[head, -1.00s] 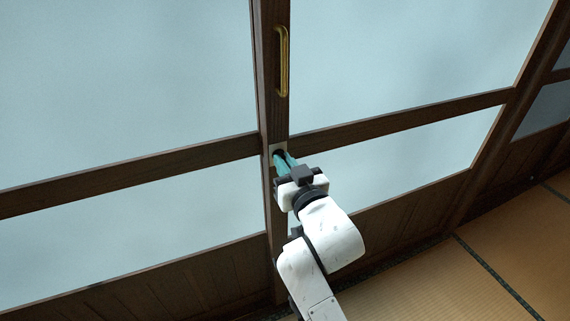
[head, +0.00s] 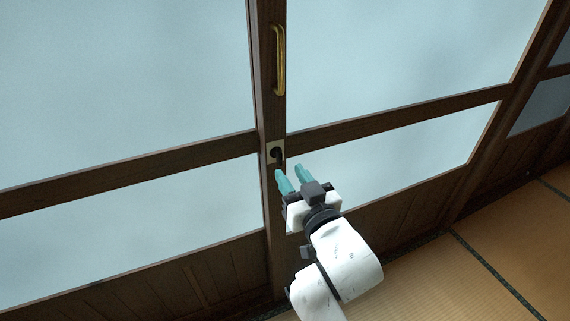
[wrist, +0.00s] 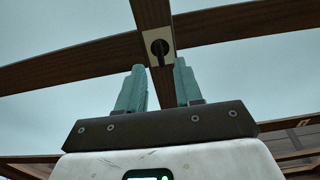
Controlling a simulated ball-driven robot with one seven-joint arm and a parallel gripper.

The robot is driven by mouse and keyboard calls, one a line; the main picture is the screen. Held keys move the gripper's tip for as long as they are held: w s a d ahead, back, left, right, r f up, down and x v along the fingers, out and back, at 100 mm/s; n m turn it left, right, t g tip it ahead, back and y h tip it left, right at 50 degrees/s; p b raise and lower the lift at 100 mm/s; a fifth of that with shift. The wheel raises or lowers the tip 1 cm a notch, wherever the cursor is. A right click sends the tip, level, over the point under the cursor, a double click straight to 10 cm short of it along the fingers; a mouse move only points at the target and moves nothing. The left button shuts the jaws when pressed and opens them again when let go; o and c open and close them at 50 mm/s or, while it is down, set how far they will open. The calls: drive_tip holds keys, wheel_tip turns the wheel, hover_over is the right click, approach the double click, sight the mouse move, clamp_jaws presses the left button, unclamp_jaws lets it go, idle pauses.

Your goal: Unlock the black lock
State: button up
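The black lock (head: 276,153) is a dark turning piece on a pale plate, set in the door's upright post below the handle. In the wrist view the black lock (wrist: 159,48) shows as a round knob with a short tab pointing down. My gripper (head: 294,178) is just below and to the right of the lock in the head view, apart from it. In the wrist view my gripper (wrist: 160,85) has its two teal fingers spread with nothing between them, and the lock appears beyond the gap.
A brass handle (head: 279,60) is fixed on the post above the lock. Dark wooden rails (head: 400,120) frame pale panels (head: 130,80) on both sides. Tatami floor (head: 520,240) lies open at the lower right.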

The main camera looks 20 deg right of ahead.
drive_tip(key=shift+s, duration=2.7)
drive_tip(key=s+d+f+m+g+h, duration=0.1)
drive_tip(key=s+d+f+g, duration=0.3)
drive_tip(key=f, duration=0.4)
drive_tip(key=s+d+f+g+h, duration=0.1)
drive_tip(key=s+d+f+g, duration=0.3)
drive_tip(key=f, duration=0.4)
drive_tip(key=s+f+g+y, duration=0.1)
drive_tip(key=s+f+g, duration=0.35)
drive_tip(key=s, duration=0.45)
drive_tip(key=s+f+g+y, duration=0.1)
drive_tip(key=s+f+g, duration=0.35)
drive_tip(key=s, duration=0.45)
wheel_tip(320, 180, up, 18)
drive_tip(key=s+p, duration=0.1)
drive_tip(key=p, duration=1.8)
drive_tip(key=shift+s+a+n, duration=0.25)
drive_tip(key=shift+s+n, duration=0.05)
drive_tip(key=shift+n, duration=0.1)
